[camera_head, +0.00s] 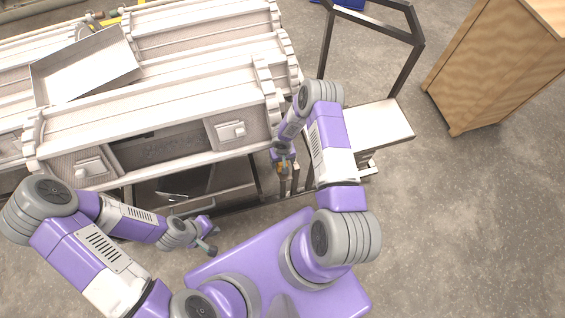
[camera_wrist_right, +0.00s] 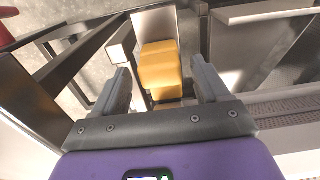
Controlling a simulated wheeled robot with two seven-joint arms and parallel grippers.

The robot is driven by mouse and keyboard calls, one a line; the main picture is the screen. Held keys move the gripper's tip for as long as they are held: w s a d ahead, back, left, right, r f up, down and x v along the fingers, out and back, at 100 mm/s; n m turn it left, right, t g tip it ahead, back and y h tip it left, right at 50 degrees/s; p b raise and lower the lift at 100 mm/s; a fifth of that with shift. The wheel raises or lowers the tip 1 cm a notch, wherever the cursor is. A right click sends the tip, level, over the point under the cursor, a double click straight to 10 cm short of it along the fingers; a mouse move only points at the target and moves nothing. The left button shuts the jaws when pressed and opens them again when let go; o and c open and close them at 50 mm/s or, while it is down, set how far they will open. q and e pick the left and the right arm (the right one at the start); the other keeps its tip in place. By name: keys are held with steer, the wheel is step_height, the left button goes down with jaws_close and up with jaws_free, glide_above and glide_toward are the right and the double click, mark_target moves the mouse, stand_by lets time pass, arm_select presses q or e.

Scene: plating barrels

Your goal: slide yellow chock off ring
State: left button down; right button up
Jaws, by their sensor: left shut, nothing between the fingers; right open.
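The yellow chock (camera_wrist_right: 160,68) is a blocky piece in the right wrist view, ahead of and between the two fingers of my right gripper (camera_wrist_right: 160,70). That gripper is open, with a visible gap on each side of the chock. In the head view my right gripper (camera_head: 283,168) points down beside the right end of the barrel rack, and a small orange-yellow patch shows there. I cannot make out the ring clearly. My left gripper (camera_head: 212,236) is shut and empty, low in front of the rack.
Pale barrels (camera_head: 150,115) lie on the rack, with an open tray (camera_head: 85,68) on top. A pale shelf (camera_head: 370,128) and a dark metal frame (camera_head: 372,22) stand right of my right arm. A wooden cabinet (camera_head: 500,65) is at upper right. The floor at right is clear.

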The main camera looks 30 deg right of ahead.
arm_select(q)
steer(key=shift+f, duration=0.1)
arm_select(e)
steer(key=shift+f, duration=0.5)
steer(key=shift+c, duration=0.3)
